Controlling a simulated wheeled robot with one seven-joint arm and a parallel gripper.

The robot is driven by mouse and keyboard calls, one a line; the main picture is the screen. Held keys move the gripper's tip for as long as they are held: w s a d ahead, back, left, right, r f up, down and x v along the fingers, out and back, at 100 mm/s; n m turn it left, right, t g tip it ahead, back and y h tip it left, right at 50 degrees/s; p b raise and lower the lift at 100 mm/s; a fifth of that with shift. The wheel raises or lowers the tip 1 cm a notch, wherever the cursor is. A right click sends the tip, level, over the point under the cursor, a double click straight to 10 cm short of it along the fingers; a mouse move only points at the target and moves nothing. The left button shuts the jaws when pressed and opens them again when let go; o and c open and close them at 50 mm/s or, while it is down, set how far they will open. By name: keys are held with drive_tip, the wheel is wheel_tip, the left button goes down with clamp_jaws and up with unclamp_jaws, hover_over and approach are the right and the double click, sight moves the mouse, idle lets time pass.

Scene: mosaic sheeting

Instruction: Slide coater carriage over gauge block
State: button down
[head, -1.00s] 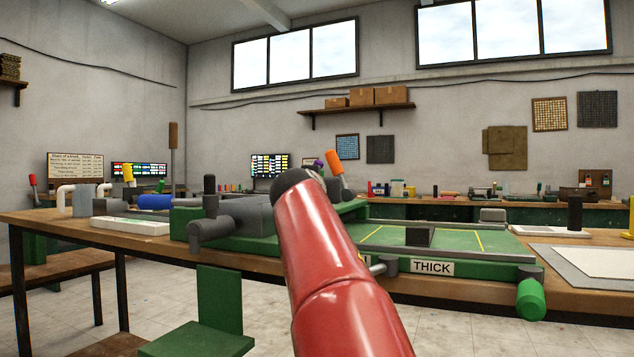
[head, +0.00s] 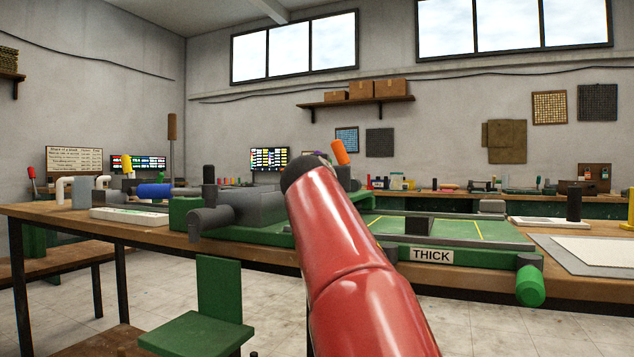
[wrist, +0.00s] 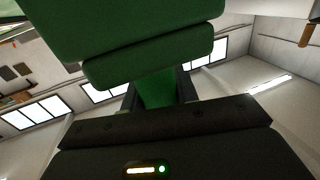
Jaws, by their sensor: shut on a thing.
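In the wrist view my gripper (wrist: 158,95) is shut on a green part (wrist: 152,40), which I take to be the coater carriage. Its dark fingers stand on both sides of a green stem. In the head view my red arm hides the gripper and most of the carriage; some green (head: 362,198) shows just right of the arm. The gauge block (head: 418,228), a dark block, sits on the green bed (head: 455,230), right of my arm. The bed's front edge bears a THICK label (head: 431,255).
A grey casting (head: 245,208) stands at the bed's left end. A green-handled knob (head: 530,286) juts from its front right corner. A white tray (head: 130,218) lies left and a white sheet (head: 598,251) right on the bench. A green chair (head: 205,332) stands in front.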

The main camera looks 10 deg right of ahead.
drive_tip(key=s+d+b, duration=0.1)
drive_tip(key=s+d, duration=0.9)
drive_tip(key=d, duration=0.4)
drive_tip(key=shift+s+d, duration=0.35)
drive_tip(key=c, duration=1.1)
unclamp_jaws()
drive_tip(key=shift+o, duration=0.2)
drive_tip(key=b+v, duration=0.3)
drive_tip(key=v, duration=0.4)
drive_tip(key=shift+s+a, duration=0.15)
drive_tip(key=shift+s, duration=0.2)
